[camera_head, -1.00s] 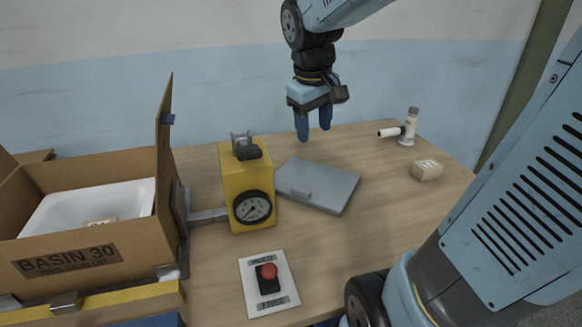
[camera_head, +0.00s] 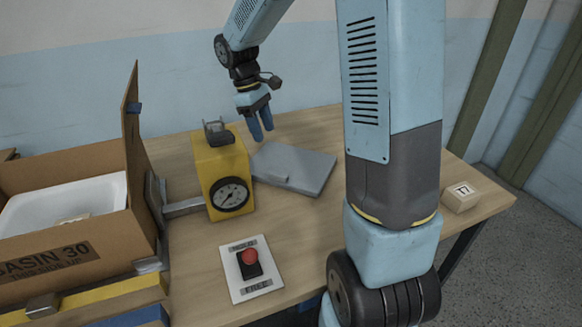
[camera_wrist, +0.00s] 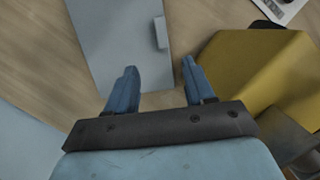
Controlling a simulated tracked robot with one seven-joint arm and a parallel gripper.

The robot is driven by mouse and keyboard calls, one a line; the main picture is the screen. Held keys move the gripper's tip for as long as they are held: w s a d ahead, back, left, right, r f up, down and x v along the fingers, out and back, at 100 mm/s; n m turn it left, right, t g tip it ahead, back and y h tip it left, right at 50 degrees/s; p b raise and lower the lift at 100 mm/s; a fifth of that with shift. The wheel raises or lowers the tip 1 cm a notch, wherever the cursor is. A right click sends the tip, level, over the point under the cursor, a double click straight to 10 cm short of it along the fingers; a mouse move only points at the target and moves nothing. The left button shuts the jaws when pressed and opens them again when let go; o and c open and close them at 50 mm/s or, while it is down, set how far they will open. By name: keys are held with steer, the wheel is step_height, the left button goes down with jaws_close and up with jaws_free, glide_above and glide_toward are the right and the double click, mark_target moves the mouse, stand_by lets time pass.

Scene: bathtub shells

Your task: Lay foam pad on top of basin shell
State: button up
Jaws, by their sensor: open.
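The flat grey foam pad (camera_head: 310,168) lies on the wooden table, right of the yellow gauge box. A small raised block sits on its near left edge. The pad also shows in the wrist view (camera_wrist: 115,40), beyond my fingers. The white basin shell (camera_head: 100,193) sits inside an open cardboard box marked BASIN 30 at the left; a small pale block lies in it. My gripper (camera_head: 262,135) is open and empty, pointing down by the pad's far left corner. Its two blue fingers stand apart in the wrist view (camera_wrist: 158,85).
The yellow gauge box (camera_head: 220,172) stands close to my gripper, between pad and carton. The carton (camera_head: 75,232) has a tall raised flap (camera_head: 132,145) on its right side. A red button (camera_head: 249,257) is on a white plate in front. A block marked 17 (camera_head: 461,197) lies at right.

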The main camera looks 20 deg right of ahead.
glide_above(278, 173)
steer(key=w+a, duration=0.1)
steer(key=w, duration=0.1)
steer(key=f, duration=0.8)
steer(key=shift+s+a+f, duration=0.1)
steer(key=shift+s+a, duration=0.1)
steer(key=shift+s+x, duration=0.15)
steer(key=shift+x, duration=1.25)
steer(key=shift+s+x, duration=0.15)
steer(key=shift+x, duration=1.2)
jaws_close()
